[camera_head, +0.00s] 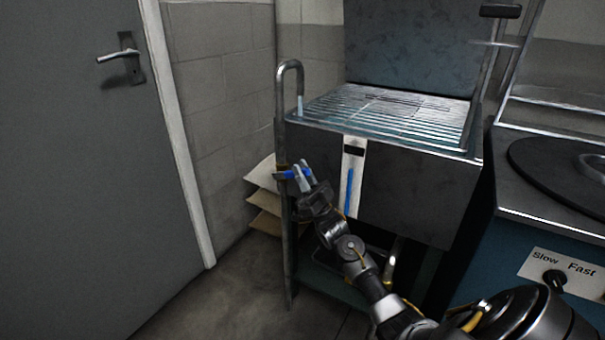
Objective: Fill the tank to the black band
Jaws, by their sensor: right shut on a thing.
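The tank (410,185) is a dark metal box with a slatted grille (385,108) on top. On its front is a white gauge strip (359,160) with a black band (353,151) near the top. A blue column (350,192) in the gauge has its top a little below the band. A bent pipe (281,110) rises at the tank's left, and a short pale-blue stream (300,105) shows under its spout. My right gripper (302,178) is shut on the blue tap handle (288,174) on this pipe and partly hides it. My left gripper is not in view.
A grey door (90,190) stands at the left. Several pale sheets (264,198) stick out behind the pipe. At the right is a blue machine (525,240) with a round dark plate (565,170) and a "Slow Fast" knob (554,280). Floor (225,290) is clear between door and tank.

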